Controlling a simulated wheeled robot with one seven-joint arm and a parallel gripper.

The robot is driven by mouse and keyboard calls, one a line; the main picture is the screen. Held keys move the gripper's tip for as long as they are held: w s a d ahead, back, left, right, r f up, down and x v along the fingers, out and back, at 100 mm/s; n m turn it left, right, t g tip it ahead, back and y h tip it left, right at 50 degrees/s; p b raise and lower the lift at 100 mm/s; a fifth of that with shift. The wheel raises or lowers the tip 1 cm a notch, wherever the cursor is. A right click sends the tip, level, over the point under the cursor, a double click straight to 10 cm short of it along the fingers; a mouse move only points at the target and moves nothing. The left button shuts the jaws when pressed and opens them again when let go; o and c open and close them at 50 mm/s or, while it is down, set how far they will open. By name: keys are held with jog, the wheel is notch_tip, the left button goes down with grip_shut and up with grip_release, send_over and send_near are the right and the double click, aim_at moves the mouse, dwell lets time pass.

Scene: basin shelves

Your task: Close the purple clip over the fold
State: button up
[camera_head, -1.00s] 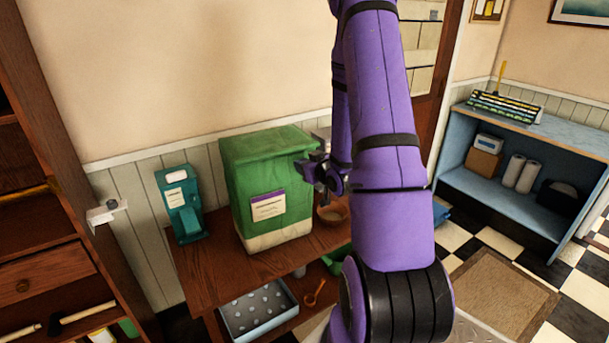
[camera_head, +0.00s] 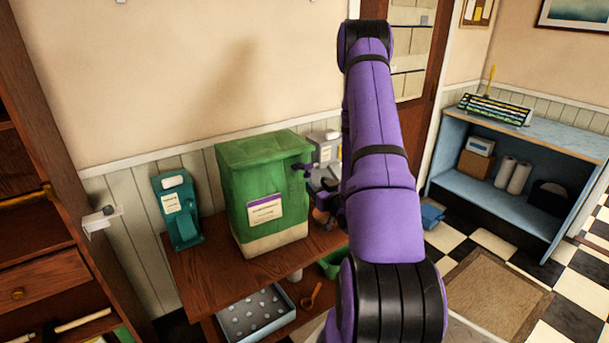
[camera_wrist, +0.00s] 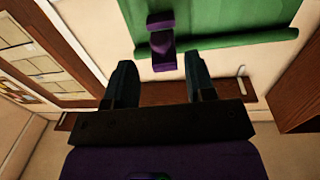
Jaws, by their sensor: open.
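The green bag (camera_head: 262,180), with a pale base and a white-and-purple label, stands on the wooden table. In the wrist view its green cloth (camera_wrist: 225,22) fills the top. The purple clip (camera_wrist: 162,50) sits at the bag's edge there, with one part on the green cloth and another below its edge. My gripper (camera_wrist: 160,62) is open, its two dark fingers apart, with the clip ahead and between them, seemingly not touching. In the head view my gripper (camera_head: 322,188) is beside the bag's upper right side, partly hidden by my arm. I cannot tell there how far the clip is closed.
A teal dispenser (camera_head: 181,210) stands left of the bag, and a grey device (camera_head: 327,150) behind it at right. A blue shelf unit (camera_head: 513,175) stands at right, a wooden cabinet (camera_head: 30,225) at left.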

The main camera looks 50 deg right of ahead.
jog(key=x, duration=0.8)
jog(key=shift+w, duration=0.25)
jog(key=c, duration=0.7)
